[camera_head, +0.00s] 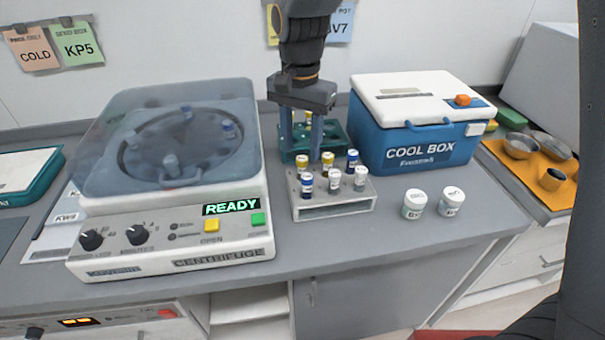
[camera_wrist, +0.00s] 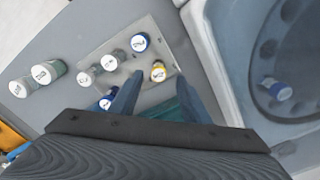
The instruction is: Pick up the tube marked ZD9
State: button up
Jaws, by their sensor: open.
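A white rack (camera_head: 335,209) on the counter holds several capped tubes. A yellow-capped tube (camera_head: 301,161) stands at its back left, another yellow-capped tube (camera_head: 327,160) at the back middle and a blue-capped tube (camera_head: 352,158) at the back right. A blue-capped tube (camera_head: 307,184) and two white-capped tubes (camera_head: 334,179) stand in front. The cap markings are too small to read, so I cannot tell which is ZD9. My gripper (camera_head: 301,153) is open, pointing down over the back left of the rack. In the wrist view the back-left yellow cap (camera_wrist: 158,72) shows between its fingers.
A teal rack (camera_head: 338,144) stands behind the white one, partly hidden by my fingers. The centrifuge (camera_head: 170,230) is on the left, its display reading READY. The blue cool box (camera_head: 420,140) is at the back right. Two white-lidded jars (camera_head: 415,204) stand right of the rack.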

aim_at(302, 158)
jog(key=shift+s+d+f+p, duration=0.1)
jog(key=shift+f+p, duration=0.4)
jog(key=shift+f, duration=0.85)
jog(key=shift+s+f+p, duration=0.1)
jog(key=shift+f+p, duration=0.35)
jog(key=shift+f, duration=0.9)
grip_shut()
jog(key=shift+w+r, duration=0.1)
